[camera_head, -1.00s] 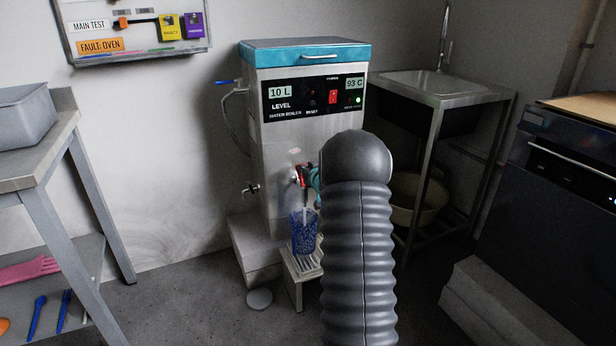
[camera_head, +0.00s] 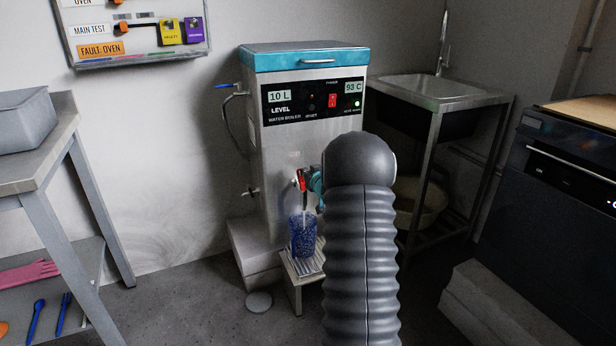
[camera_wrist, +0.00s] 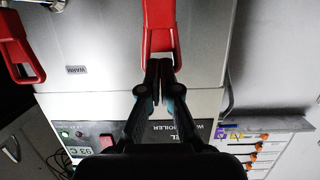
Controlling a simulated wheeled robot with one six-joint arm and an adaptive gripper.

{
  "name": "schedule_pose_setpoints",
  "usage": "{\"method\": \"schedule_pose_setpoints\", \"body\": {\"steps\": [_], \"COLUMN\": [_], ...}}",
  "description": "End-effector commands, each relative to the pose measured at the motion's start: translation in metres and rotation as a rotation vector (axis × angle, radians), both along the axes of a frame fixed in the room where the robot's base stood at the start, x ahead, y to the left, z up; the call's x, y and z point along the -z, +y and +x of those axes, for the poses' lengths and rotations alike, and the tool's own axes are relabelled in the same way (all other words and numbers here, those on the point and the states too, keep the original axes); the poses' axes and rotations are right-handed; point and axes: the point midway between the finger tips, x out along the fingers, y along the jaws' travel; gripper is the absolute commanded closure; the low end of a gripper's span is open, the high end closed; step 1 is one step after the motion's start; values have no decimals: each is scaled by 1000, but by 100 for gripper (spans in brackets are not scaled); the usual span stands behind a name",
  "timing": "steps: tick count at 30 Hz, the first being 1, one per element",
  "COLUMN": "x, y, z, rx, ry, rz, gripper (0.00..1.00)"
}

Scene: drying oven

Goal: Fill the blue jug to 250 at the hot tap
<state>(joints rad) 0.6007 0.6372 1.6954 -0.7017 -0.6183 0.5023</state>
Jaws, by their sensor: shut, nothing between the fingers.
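The blue jug (camera_head: 303,240) stands upright on a slatted stand (camera_head: 305,266) below the boiler's tap. A pale streak, apparently running water, drops from the tap into it; its level and marks are too small to read. The tap's red lever (camera_head: 301,181) also shows in the wrist view (camera_wrist: 160,28). My gripper (camera_wrist: 160,66) is shut and empty, its fingertips at the end of that lever; I cannot tell if they touch. In the head view my arm hides most of the gripper, with teal parts (camera_head: 316,183) showing beside the tap.
The boiler (camera_head: 282,155) reads 10 L and 93 C. A second red lever (camera_wrist: 14,48) is near a WARM label in the wrist view. A sink (camera_head: 440,88) is behind at right, a dark appliance (camera_head: 560,180) at far right, and a shelf table (camera_head: 50,160) at left.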

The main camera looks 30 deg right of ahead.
Motion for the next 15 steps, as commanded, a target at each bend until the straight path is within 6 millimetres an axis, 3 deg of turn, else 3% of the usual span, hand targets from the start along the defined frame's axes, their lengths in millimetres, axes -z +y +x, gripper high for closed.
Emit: {"method": "schedule_pose_setpoints", "body": {"steps": [6,15], "x": [-21,-45], "y": [15,16], "z": [-27,-81], "rx": [-8,3], "ry": [-3,-3], "rz": [-2,-2], "gripper": [100,100]}}
